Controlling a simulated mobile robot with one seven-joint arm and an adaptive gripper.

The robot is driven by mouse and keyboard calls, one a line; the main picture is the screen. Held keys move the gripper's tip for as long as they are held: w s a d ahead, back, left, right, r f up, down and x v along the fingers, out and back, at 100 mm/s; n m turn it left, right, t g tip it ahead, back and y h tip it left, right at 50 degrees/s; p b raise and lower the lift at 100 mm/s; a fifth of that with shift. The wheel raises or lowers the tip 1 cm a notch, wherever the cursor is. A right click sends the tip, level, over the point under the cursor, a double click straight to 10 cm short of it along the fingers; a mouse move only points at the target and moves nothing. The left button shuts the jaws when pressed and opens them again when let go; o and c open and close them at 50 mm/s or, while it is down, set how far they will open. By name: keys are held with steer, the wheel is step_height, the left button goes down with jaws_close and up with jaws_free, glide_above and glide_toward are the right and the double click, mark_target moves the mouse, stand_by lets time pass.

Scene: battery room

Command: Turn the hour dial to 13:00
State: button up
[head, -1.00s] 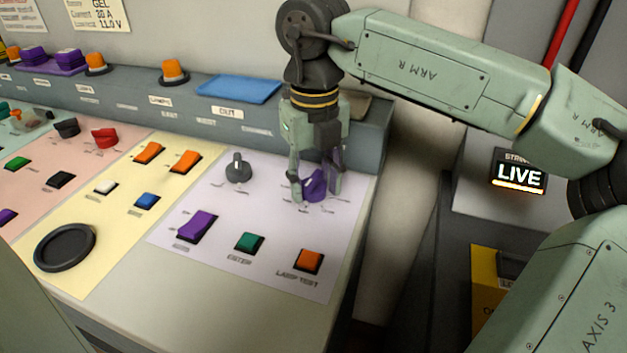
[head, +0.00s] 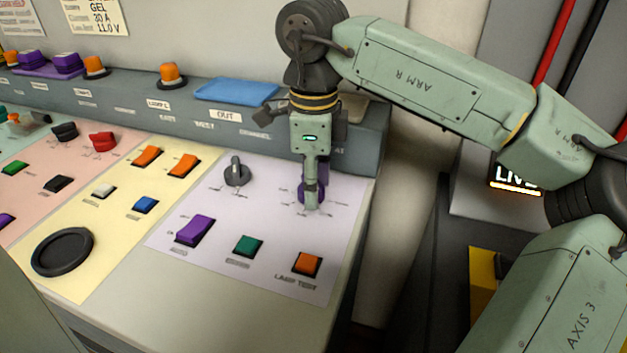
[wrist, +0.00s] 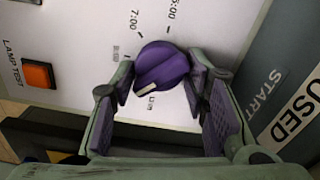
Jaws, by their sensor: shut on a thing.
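The purple hour dial (head: 301,192) is at the upper right of the lilac panel section, largely hidden behind my gripper in the head view. The wrist view shows it as a round purple knob (wrist: 162,66) with a raised grip bar and a pale pointer mark at its lower left end. Printed labels surround it; one reads 7:00 and another seems to end in 6:00, the others are too small to read. My gripper (head: 311,196) points down over the dial. Its fingers (wrist: 163,78) stand on both sides of the knob, shut on it.
A grey pointer knob (head: 236,172) sits left of the dial. A purple rocker (head: 194,231), a green button (head: 246,245) and an orange lamp test button (head: 307,262) are nearer the front.

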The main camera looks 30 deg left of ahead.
steer(key=n, duration=0.4)
steer(key=shift+w+a+n, duration=0.1)
steer(key=shift+n, duration=2.2)
steer(key=o, duration=1.1)
steer(key=shift+r, duration=0.1)
step_height(320, 180, up, 12)
steer(key=shift+f, duration=0.1)
